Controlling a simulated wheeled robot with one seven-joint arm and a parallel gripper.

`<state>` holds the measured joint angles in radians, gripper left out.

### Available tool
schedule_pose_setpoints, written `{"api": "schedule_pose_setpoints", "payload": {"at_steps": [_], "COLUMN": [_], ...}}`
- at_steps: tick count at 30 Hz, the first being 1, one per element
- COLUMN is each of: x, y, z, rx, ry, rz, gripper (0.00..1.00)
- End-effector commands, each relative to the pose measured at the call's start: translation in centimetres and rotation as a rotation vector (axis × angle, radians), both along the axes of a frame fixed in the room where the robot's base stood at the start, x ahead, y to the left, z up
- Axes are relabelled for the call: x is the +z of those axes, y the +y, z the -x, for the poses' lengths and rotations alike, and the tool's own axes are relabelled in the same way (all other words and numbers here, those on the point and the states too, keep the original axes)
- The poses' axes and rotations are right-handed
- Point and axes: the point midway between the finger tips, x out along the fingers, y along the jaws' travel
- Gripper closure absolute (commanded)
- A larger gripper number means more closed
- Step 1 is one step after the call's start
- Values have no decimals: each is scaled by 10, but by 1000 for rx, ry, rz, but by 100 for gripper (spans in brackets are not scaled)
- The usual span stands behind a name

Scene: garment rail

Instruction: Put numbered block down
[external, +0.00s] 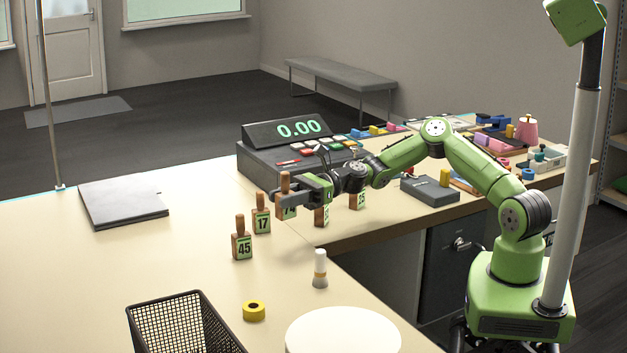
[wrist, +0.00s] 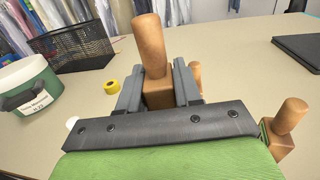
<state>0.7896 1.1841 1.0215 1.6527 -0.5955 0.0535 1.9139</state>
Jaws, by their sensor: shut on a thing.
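My gripper (external: 293,192) is shut on a wooden numbered block (external: 284,209), a square body with a round peg handle on top. Its green label is partly covered by the jaw and seems to read 74. In the wrist view the held block (wrist: 150,45) stands upright between the two grey fingers (wrist: 158,90). I cannot tell whether its base touches the counter. Block 17 (external: 261,221) and block 45 (external: 241,246) stand upright to its left. Two more blocks, one below the wrist (external: 322,216) and one further right (external: 358,201), stand partly hidden by my arm.
A cash register (external: 290,135) reading 0.00 stands behind the gripper. A yellow tape roll (external: 254,310), a black mesh basket (external: 180,325), a small white-topped cylinder (external: 320,268) and a white round top (external: 343,333) are nearer the camera. The counter (external: 150,255) is clear left of the blocks.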

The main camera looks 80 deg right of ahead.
Motion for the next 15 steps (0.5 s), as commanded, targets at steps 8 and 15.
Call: {"api": "schedule_pose_setpoints", "payload": {"at_steps": [8,15], "x": [-2,3], "y": [-29,-73], "z": [24,98], "rx": [7,36], "ry": [11,7], "rz": [-5,-8], "gripper": [96,96]}}
